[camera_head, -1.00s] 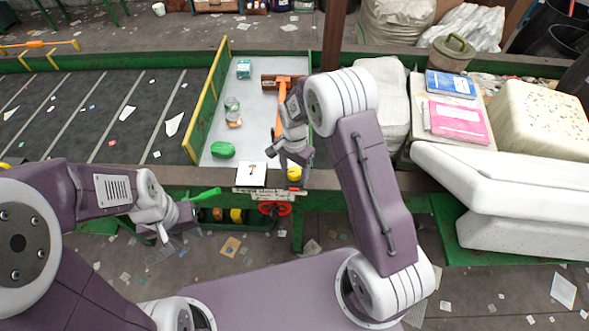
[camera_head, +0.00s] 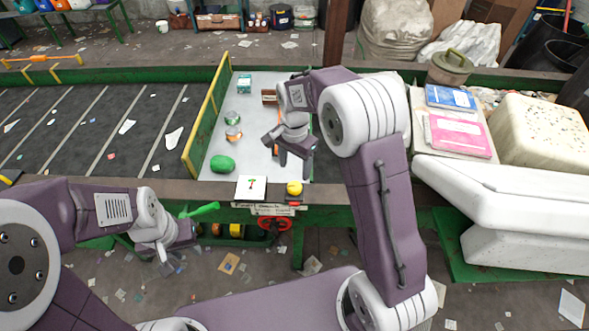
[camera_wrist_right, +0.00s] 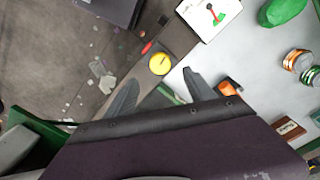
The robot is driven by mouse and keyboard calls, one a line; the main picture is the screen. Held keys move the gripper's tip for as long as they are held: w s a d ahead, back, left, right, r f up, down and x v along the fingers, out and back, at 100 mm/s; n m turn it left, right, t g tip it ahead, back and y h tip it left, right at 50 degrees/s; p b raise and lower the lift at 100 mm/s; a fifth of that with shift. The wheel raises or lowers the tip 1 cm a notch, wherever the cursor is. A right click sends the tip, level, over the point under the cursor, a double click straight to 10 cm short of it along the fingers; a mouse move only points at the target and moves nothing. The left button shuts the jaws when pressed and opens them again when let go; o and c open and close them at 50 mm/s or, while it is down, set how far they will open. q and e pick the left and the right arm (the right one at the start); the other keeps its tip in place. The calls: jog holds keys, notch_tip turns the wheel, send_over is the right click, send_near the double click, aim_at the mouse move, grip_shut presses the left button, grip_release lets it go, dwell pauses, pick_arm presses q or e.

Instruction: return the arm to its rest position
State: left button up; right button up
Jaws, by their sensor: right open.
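My right gripper (camera_head: 290,152) is open and empty above the right side of the grey sorting tray (camera_head: 220,185). Its two spread fingers show in the right wrist view (camera_wrist_right: 160,92), with a yellow round item (camera_wrist_right: 160,64) beyond them and an orange item (camera_wrist_right: 230,88) beside the right finger. My left gripper (camera_head: 175,242) is low at the left, in front of the belt. A bright green elongated thing (camera_head: 203,210) shows by its fingers; I cannot tell whether it is held.
A white bulky piece (camera_head: 500,185) and a pink book (camera_head: 458,136) stand at right.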

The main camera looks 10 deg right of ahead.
jog(key=s+d+f+n+b, duration=0.1)
jog(key=s+d+f+n, duration=0.1)
jog(key=s+n, duration=0.3)
jog(key=s+d+f+n+t+b, duration=0.1)
jog(key=s+n, duration=0.4)
jog(key=s, duration=0.7)
jog(key=shift+s+d+f+b, duration=0.2)
jog(key=shift+d+f+b, duration=0.1)
jog(key=shift+d+f, duration=0.4)
jog(key=shift+s+d+r, duration=0.15)
